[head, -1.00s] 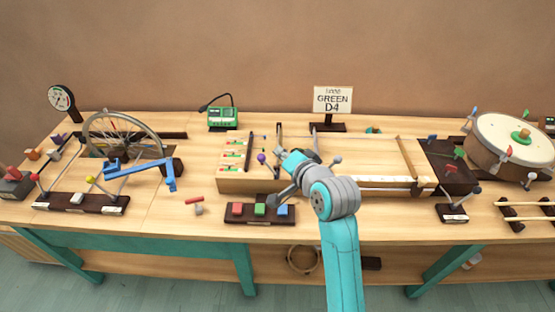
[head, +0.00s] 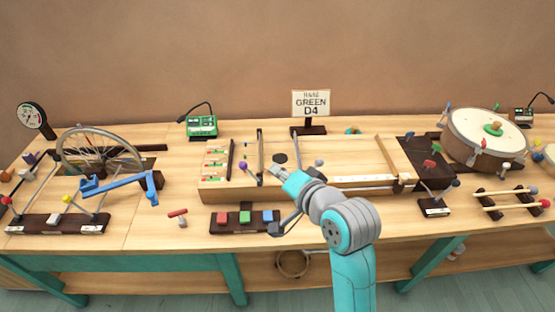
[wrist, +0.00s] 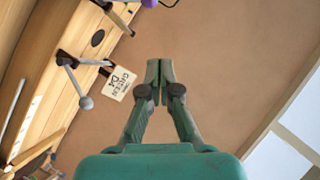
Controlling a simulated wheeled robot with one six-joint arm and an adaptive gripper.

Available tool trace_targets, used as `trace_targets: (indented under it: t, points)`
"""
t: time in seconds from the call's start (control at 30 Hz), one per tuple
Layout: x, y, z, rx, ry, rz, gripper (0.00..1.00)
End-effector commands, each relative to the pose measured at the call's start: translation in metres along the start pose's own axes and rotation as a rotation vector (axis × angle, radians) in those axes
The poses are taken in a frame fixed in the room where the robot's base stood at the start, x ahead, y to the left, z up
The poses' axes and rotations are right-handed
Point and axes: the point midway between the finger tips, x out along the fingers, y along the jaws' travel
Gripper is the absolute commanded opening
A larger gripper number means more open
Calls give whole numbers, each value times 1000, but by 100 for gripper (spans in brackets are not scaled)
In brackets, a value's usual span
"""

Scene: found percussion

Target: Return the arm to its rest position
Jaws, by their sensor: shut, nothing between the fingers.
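My arm rises from the bottom of the head view, in front of the bench. In the head view my gripper (head: 274,171) appears at the end of the bent arm, over the middle of the long wooden stringed box (head: 350,158). Its fingers are small there. In the wrist view my gripper (wrist: 159,72) is shut, with its two green fingers together and nothing between them. The fingers point toward the plain brown wall, clear of the bench things.
A sign reading GREEN D4 (head: 311,103) stands behind the box. A block with red, green and blue buttons (head: 245,221) lies at the front. A spoked wheel (head: 100,150) is left, a drum (head: 486,138) right. The wall area above is clear.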

Motion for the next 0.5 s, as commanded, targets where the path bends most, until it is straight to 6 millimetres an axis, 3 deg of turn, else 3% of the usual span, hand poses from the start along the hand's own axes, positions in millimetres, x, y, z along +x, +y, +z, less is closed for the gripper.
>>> trace_targets:
  t: [0.27,0.5]
  points:
    - [-1,10,4,-4,7,6,0]
    - [-19,70,32,-56,64,46,0]
